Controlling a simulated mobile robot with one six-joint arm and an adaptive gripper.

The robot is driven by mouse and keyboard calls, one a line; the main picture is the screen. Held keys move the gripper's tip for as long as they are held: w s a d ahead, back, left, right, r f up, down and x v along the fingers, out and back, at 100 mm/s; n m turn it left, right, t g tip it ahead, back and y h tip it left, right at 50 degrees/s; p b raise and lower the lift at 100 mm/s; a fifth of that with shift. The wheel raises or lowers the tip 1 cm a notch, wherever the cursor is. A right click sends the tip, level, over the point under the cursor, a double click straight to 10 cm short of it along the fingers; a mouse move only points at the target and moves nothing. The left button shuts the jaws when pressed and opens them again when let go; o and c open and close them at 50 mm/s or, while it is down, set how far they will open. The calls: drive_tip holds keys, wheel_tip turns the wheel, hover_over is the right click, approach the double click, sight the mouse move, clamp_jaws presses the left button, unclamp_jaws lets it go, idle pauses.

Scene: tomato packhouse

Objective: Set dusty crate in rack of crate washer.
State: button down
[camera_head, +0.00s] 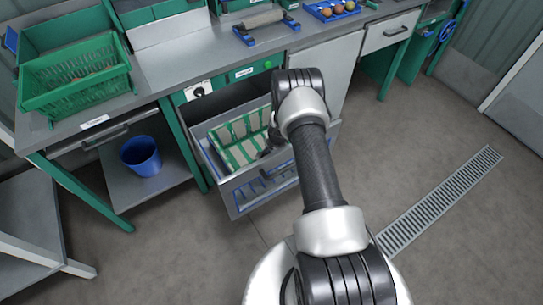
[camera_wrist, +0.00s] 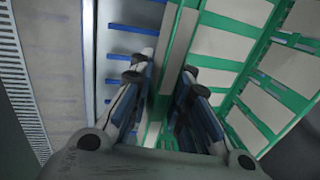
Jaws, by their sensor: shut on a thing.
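The dusty crate (camera_head: 240,142), green slats with pale dusty panels, is inside the pulled-out drawer of the crate washer (camera_head: 228,79). It looks tilted. My gripper (camera_head: 268,150) is at the crate's right side, partly hidden by my arm. In the wrist view my gripper (camera_wrist: 163,85) is shut on a green wall of the dusty crate (camera_wrist: 235,45), with a finger on each side. The rack's blue bars (camera_wrist: 124,58) show left of the fingers, and the blue rack (camera_head: 265,190) shows at the drawer front. Whether the crate rests on the rack cannot be told.
A green crate (camera_head: 75,98) stands on the counter at left. A blue bucket (camera_head: 141,155) is on the shelf below.

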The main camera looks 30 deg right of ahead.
drive_tip(key=shift+f, duration=0.5)
drive_tip(key=c, duration=1.4)
unclamp_jaws()
drive_tip(key=shift+c, duration=0.2)
drive_tip(key=shift+f, duration=0.1)
drive_tip(key=shift+c, duration=0.2)
drive_tip(key=shift+c, duration=1.4)
drive_tip(key=w+p+v, duration=0.3)
drive_tip(key=p+v, duration=0.6)
drive_tip(key=v, duration=0.5)
drive_tip(key=shift+r, duration=0.75)
